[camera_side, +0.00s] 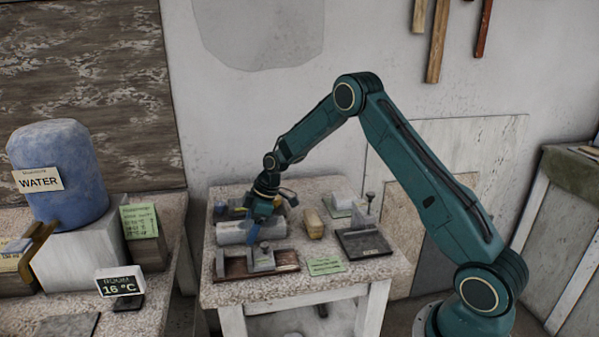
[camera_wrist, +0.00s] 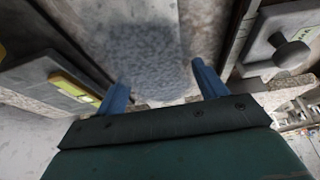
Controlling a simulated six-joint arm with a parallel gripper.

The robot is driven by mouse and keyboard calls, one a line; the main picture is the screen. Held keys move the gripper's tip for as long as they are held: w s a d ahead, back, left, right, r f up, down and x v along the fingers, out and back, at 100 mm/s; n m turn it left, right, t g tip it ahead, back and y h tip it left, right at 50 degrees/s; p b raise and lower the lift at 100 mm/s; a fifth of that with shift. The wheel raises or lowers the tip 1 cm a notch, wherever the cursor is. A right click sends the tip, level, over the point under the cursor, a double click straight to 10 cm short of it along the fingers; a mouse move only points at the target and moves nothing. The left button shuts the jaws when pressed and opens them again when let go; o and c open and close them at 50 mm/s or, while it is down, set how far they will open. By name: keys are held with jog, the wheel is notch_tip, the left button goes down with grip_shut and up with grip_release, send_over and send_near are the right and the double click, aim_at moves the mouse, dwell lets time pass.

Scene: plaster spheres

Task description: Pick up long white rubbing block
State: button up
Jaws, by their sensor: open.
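A long pale grey-white block (camera_side: 232,233) lies on the worktable in the side view, left of my gripper and partly behind it. My gripper (camera_side: 251,236) points down at the right end of this block, with its blue fingers apart. In the wrist view, my gripper (camera_wrist: 162,90) is open, and a speckled grey block (camera_wrist: 150,55) shows between and beyond its two fingers. I cannot tell whether the fingers touch it, or for certain that it is the same block.
A tan block (camera_side: 313,224) and a dark knobbed plate (camera_side: 363,243) are to the right. A green label (camera_side: 326,266) lies at the front. A blue water container (camera_side: 62,165) stands far left.

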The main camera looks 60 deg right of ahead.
aim_at(251, 224)
dwell(0.3)
jog(key=c, duration=1.4)
jog(key=shift+w+r, duration=0.1)
jog(key=shift+r, duration=0.05)
grip_shut()
jog(key=shift+r, duration=0.1)
notch_tip(251, 224, up, 20)
jog(key=o, duration=0.5)
grip_release()
jog(key=c, duration=0.4)
